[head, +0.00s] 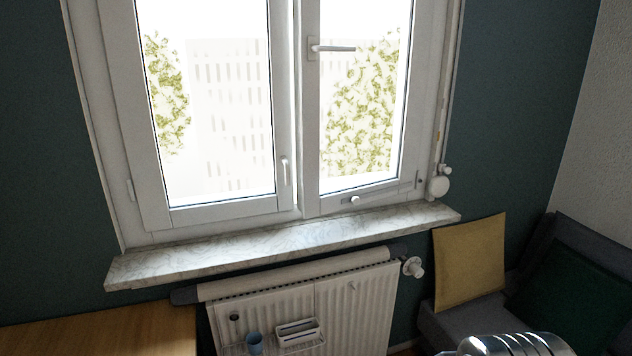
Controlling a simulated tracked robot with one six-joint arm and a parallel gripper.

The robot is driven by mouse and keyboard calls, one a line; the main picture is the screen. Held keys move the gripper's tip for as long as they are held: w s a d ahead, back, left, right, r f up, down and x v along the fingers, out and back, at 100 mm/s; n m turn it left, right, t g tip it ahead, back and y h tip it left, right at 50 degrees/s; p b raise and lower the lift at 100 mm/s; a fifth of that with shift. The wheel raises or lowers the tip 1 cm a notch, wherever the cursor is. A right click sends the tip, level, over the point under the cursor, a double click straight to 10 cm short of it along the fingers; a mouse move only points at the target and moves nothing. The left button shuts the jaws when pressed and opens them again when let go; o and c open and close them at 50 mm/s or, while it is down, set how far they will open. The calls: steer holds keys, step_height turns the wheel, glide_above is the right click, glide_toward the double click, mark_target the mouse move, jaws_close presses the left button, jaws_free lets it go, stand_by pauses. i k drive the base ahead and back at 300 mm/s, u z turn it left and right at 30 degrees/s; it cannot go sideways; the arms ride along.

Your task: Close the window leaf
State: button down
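The window has two white-framed glass leaves above a marble sill. The right leaf (312,120) appears slightly ajar: its lower edge slants more steeply than the left leaf's, with its left side toward the room. Its lever handle (331,48) points horizontally to the right. A thin stay with a small knob (355,199) runs along its bottom. The left leaf (286,100) looks flush in its frame, with a small upright handle (285,171).
The marble sill (280,245) is bare. Below it, a white radiator (350,305) carries a rack with a blue cup (254,342) and a white holder (297,332). A wooden top (100,330) lies at left. A sofa with a yellow cushion (470,262) stands at right.

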mark_target(417, 14)
steer(key=u, duration=0.4)
steer(key=i, duration=0.7)
steer(key=u, duration=0.65)
steer(key=i, duration=0.7)
steer(key=u, duration=0.15)
